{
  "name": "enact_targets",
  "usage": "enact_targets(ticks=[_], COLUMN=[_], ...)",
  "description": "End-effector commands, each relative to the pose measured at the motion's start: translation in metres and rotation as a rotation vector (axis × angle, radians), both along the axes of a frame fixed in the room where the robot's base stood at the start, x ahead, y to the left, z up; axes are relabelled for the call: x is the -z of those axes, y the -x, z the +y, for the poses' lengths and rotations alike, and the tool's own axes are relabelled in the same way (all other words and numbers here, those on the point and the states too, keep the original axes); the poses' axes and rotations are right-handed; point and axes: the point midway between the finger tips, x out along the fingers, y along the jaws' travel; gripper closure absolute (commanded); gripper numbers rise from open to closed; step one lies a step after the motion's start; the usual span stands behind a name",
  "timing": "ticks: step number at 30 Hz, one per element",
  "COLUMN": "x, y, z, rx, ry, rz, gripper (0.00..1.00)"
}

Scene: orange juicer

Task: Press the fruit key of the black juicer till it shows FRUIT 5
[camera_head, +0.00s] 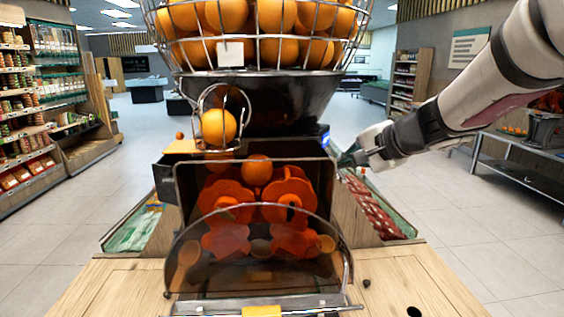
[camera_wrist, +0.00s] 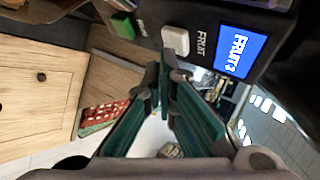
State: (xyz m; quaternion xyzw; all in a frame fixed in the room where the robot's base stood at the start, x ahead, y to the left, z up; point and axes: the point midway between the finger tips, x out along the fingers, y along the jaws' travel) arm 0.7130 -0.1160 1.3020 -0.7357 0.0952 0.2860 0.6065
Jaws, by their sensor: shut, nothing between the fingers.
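The black juicer (camera_head: 280,104) stands on a wooden counter, with a wire basket of oranges on top. Its control panel shows in the wrist view: a blue display (camera_wrist: 240,52) that appears to read FRUIT 2, and a pale fruit key (camera_wrist: 175,39) beside the printed word FRUIT. A green key (camera_wrist: 122,26) lies left of it in that view. My gripper (camera_head: 346,159) is at the juicer's right side. In the wrist view its green fingers (camera_wrist: 166,66) are shut and empty, tips just below the fruit key. I cannot tell whether they touch it.
Wooden counter top (camera_head: 400,283) extends around the juicer's front. A bin of red packs (camera_head: 375,209) lies behind the counter on the right. A metal table (camera_head: 520,165) stands farther right, with open floor between.

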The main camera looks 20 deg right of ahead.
Motion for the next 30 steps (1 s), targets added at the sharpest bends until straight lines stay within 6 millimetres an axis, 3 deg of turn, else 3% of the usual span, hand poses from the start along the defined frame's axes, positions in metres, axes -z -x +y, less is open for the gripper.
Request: enact_targets(ticks=[30], x=[0.0003], y=[-0.0066], z=[0.0075], rx=[0.0], ry=[0.001], rz=[0.001], gripper=[1.0])
